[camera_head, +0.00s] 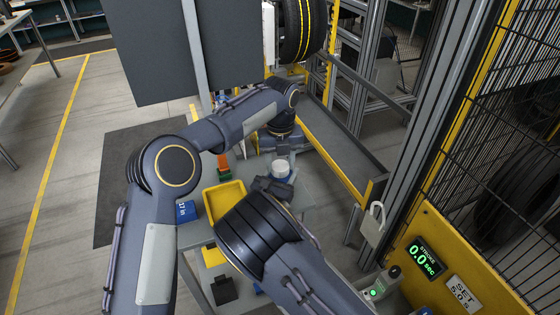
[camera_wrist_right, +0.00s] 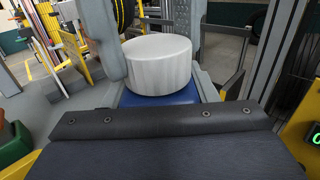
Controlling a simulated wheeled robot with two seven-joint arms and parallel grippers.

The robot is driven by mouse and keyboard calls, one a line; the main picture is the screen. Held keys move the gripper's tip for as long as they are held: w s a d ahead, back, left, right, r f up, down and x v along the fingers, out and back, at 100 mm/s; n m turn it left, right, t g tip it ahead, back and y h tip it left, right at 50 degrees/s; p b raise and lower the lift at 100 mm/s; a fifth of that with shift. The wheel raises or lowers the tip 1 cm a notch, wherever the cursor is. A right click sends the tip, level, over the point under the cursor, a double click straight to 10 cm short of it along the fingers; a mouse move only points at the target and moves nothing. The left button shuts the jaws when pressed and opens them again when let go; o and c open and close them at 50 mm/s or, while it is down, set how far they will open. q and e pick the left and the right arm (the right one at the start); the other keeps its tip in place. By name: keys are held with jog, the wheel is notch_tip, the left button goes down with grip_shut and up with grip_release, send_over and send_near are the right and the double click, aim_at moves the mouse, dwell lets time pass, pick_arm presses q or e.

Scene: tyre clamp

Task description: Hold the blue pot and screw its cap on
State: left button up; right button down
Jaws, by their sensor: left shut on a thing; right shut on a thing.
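The white round cap (camera_head: 281,169) shows between my two grippers, and it is large in the right wrist view (camera_wrist_right: 158,65). The blue pot (camera_wrist_right: 160,98) is directly under the cap, mostly hidden by my right gripper. Whether the thread is engaged cannot be seen. My left gripper (camera_head: 283,152) comes from the far side and is shut on the cap, a grey finger beside it in the wrist view. My right gripper (camera_head: 277,187) is on the near side, shut on the pot. Its fingertips are largely hidden in the head view.
A yellow-framed fence panel (camera_head: 450,262) stands close at right. A tyre (camera_head: 301,29) hangs at the back.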

pick_arm(q)
jog(key=m, duration=0.6)
jog(key=o, duration=1)
jog(key=shift+c, duration=0.2)
jog(key=shift+r, duration=0.1)
jog(key=shift+r, duration=2.2)
jog(key=shift+c, duration=0.5)
